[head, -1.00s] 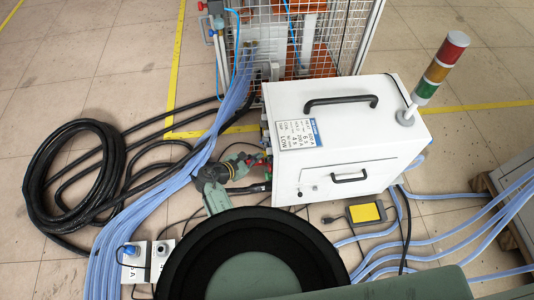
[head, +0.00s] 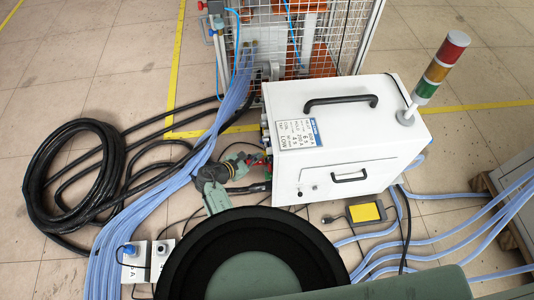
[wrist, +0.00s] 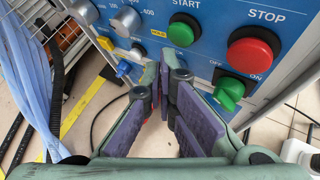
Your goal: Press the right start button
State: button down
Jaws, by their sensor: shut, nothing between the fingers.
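The green start button (wrist: 181,33) sits under the word START on the blue control panel (wrist: 215,20) in the wrist view. My gripper (wrist: 164,78) is shut and empty, its fingertips in front of the panel and just below the green button in the picture. I cannot tell whether they touch the panel. A red stop button (wrist: 252,50) is to the right, with a green rotary switch (wrist: 229,93) below it. In the head view my gripper (head: 257,160) is beside the left face of the white heater cabinet (head: 340,115); that panel face is hidden there.
Grey knobs (wrist: 126,21) and a blue connector (wrist: 123,68) are left of my fingers. Blue hoses (head: 160,190) and a black cable coil (head: 75,180) lie left of the cabinet. A yellow foot pedal (head: 366,212) is on the floor in front.

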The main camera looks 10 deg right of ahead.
jog(key=shift+d+p, duration=0.3)
jog(key=shift+d, duration=0.1)
jog(key=shift+d, duration=0.5)
dwell(0.8)
jog(key=shift+a, duration=0.85)
jog(key=shift+a, duration=2.55)
